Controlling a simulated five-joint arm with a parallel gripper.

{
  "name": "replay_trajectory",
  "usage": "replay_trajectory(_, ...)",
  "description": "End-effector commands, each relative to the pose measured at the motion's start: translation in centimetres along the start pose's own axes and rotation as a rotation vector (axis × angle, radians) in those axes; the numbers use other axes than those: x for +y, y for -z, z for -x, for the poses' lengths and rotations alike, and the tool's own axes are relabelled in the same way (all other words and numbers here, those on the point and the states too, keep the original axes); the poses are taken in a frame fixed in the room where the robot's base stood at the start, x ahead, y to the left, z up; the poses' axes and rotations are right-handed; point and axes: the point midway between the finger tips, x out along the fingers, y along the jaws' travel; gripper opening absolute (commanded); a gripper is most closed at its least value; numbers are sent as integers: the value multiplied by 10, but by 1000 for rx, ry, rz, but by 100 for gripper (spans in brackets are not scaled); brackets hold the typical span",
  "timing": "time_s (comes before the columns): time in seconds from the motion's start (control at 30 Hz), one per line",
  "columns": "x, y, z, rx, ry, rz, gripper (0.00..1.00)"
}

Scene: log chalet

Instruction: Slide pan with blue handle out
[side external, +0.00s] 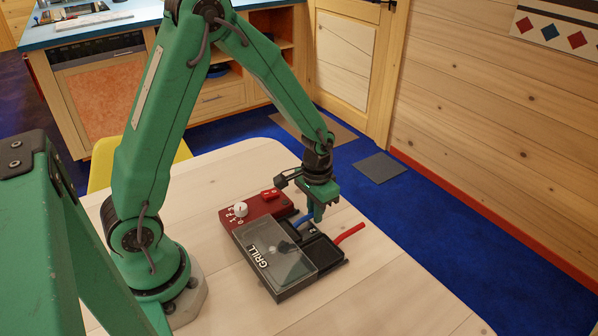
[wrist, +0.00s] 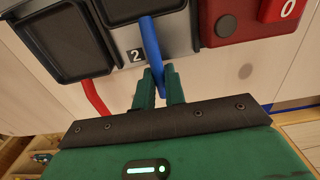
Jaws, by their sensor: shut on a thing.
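The grill (side external: 276,258) stands on the table, with a clear lid marked GRILL and a red control end. The blue handle (wrist: 150,40) sticks out beside the label "2"; it also shows in the side view (side external: 301,221). Its dark pan (wrist: 125,10) is only partly seen, at the top of the wrist view. My gripper (wrist: 161,74) is shut on the blue handle, with one finger on each side near its outer end. In the side view my gripper (side external: 318,216) points down at the grill's far side and hides part of the handle.
A second dark pan (wrist: 65,40) with a red handle (side external: 348,234) sits right beside the blue-handled one. The red control end has a white knob (side external: 240,209) and a red switch (side external: 271,194). The pale table (side external: 400,290) is clear to the right.

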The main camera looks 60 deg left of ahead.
Motion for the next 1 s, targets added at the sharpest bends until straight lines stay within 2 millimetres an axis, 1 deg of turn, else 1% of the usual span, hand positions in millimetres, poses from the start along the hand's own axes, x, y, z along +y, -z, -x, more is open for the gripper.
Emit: replay_trajectory(1.0,0,36,0,1,0,0,0)
